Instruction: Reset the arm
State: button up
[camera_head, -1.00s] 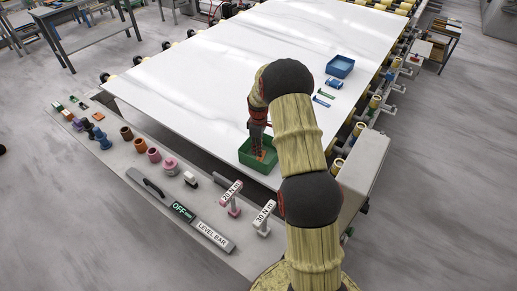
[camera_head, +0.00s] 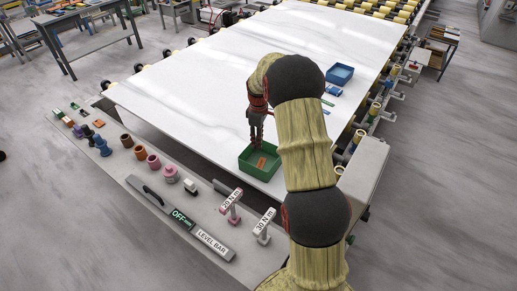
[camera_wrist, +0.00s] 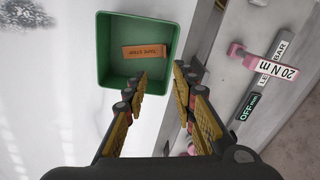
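My gripper (camera_head: 257,138) hangs above the near part of the white stone slab (camera_head: 195,105), by the green bin (camera_head: 258,172). The wrist view shows my gripper (camera_wrist: 160,78) open, with a gap between its yellow-padded fingers and nothing held. The green bin (camera_wrist: 104,50) lies just beyond the fingertips in that view. An orange strip labelled like "TAPE STRIP" (camera_wrist: 145,52) lies flat inside the bin, apart from the fingers. My arm covers part of the slab's right side in the head view.
A blue bin (camera_head: 340,73) and small blue and green items stand farther back on the slab. The front ledge holds a level bar (camera_head: 212,243), a pink 20 N m tool (camera_head: 230,205), a 30 N m tool (camera_head: 264,227) and several coloured cylinders. The slab's left half is clear.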

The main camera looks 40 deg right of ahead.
notch_tip(320, 180, up, 2)
dwell(0.4)
jog(key=s+a+r+m+t+b, duration=0.2)
jog(key=s+a+r, duration=0.3)
jog(key=s+a, duration=0.4)
jog(key=s+a+r+m+t+b, duration=0.1)
jog(key=s+a+r, duration=0.4)
jog(key=s+a, duration=0.5)
jog(key=s+a+r+m+t+b, duration=0.2)
jog(key=s+a+r+b, duration=0.3)
jog(key=s+a, duration=0.4)
jog(key=shift+s+a+r+m+t, duration=0.35)
jog(key=shift+s+m, duration=0.55)
jog(key=shift+s, duration=1.65)
